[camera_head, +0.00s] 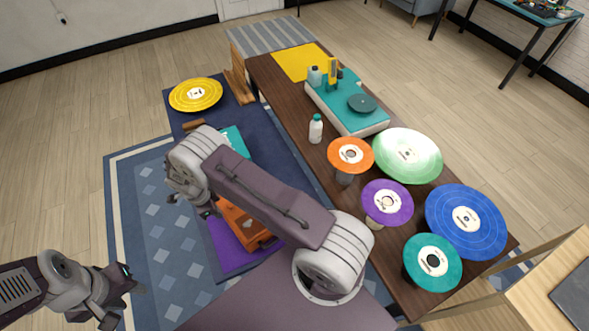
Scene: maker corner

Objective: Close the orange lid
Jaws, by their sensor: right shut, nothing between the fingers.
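An orange box (262,239) with its orange lid lies on the dark blue and purple surface in the middle of the camera_head view. My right arm passes over it and hides much of it, so I cannot tell how far the lid is open. My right gripper (208,211) is shut and empty at the left side of the orange box. Whether it touches the lid is not clear. My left gripper (128,297) is open and empty at the lower left, apart from the box.
A brown table (290,110) on the right holds several coloured discs, a white bottle (316,129) and a teal turntable (345,104). A yellow disc (195,95) and a wooden rack (239,80) stand behind the box. The patterned rug (150,225) at left is clear.

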